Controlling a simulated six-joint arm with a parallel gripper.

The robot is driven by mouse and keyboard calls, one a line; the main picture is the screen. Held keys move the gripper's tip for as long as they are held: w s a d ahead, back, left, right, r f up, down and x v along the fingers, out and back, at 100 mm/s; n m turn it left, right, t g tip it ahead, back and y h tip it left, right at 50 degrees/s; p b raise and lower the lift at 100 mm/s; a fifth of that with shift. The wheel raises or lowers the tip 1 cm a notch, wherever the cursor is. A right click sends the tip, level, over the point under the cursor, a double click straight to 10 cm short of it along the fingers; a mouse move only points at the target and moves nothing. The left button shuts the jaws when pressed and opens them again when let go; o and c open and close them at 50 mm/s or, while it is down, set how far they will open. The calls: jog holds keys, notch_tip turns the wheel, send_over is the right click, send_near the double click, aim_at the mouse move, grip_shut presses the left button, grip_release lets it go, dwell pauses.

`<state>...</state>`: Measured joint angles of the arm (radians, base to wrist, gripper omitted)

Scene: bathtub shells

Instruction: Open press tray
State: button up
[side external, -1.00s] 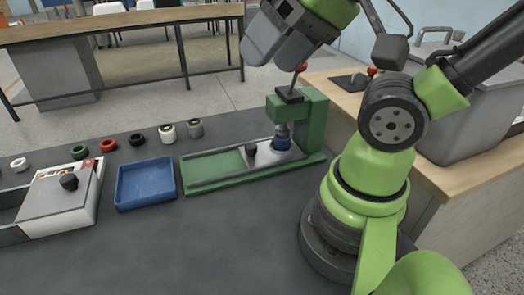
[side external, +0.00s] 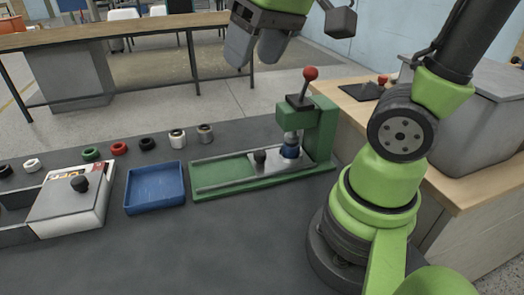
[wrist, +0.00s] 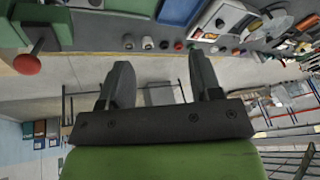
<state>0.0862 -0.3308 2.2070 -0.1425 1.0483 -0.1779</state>
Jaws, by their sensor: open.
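The green press (side external: 318,135) stands on the dark table, with a red-knobbed lever (side external: 310,74) upright on top. A blue part (side external: 289,151) is beneath the press head. My gripper (side external: 254,52) is open and empty, above and to the left of the press, clear of it. In the wrist view my two fingers (wrist: 158,82) are apart, and the red lever knob (wrist: 27,64) shows at upper left.
A blue tray (side external: 154,188) lies left of the press. Farther left is a white box (side external: 70,205) with a black knob on its lid. Several small rings and cylinders (side external: 119,148) line the table's back edge. The table front is clear.

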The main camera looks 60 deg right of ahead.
jog(key=w+d+f+n+g+h, duration=0.1)
jog(key=w+d+f+n+g, duration=0.1)
jog(key=w+d+f+g, duration=0.45)
jog(key=n+g, duration=0.1)
jog(key=g, duration=0.1)
send_near(260, 152)
jog(key=x, duration=0.9)
jog(key=shift+s+a+f, duration=0.1)
